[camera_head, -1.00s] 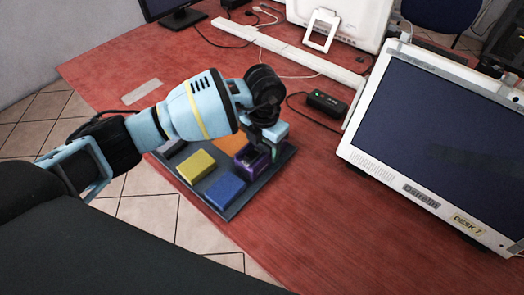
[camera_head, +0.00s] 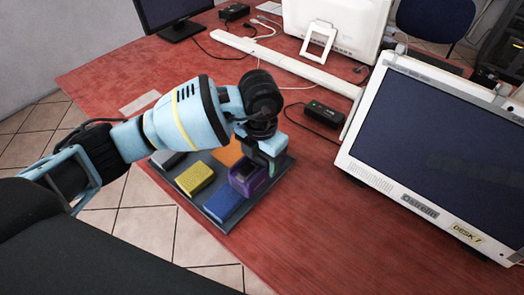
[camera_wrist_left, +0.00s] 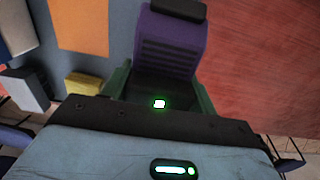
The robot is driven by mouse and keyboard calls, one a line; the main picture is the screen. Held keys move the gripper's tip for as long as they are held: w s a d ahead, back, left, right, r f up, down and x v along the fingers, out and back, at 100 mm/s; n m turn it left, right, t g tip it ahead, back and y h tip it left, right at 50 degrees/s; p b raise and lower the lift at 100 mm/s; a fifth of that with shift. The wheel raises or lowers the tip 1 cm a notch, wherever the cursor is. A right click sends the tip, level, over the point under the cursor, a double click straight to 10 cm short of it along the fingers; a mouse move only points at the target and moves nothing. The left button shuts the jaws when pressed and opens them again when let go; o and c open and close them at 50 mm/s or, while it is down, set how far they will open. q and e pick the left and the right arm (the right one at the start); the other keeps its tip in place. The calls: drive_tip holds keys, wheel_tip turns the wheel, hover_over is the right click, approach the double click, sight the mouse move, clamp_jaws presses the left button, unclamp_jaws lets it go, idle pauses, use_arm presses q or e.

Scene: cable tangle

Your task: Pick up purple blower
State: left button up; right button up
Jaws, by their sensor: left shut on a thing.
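The purple blower (camera_head: 248,180) is at the right side of the dark tray (camera_head: 283,172), partly covered by my left gripper (camera_head: 268,162). In the left wrist view the purple blower (camera_wrist_left: 170,48) has dark ridges across it and a black end at the top. The green fingers of my left gripper (camera_wrist_left: 160,92) stand on either side of its near end and are shut on it. I cannot tell whether the blower is clear of the tray. My right gripper is not in view.
The tray also holds a yellow block (camera_head: 195,178), a blue block (camera_head: 223,205), an orange block (camera_head: 228,152) and a grey block (camera_head: 167,159). A black adapter (camera_head: 323,114) lies behind. A monitor (camera_head: 440,150) stands at right. The red desk in front is clear.

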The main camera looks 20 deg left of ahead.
sight(248, 186)
use_arm(q)
drive_tip(key=s+d+r, duration=0.1)
drive_tip(key=s+d, duration=0.2)
drive_tip(key=s, duration=0.9)
drive_tip(key=o, duration=0.6)
drive_tip(key=shift+c, duration=0.2)
drive_tip(key=shift+r, duration=0.15)
drive_tip(key=c, duration=0.3)
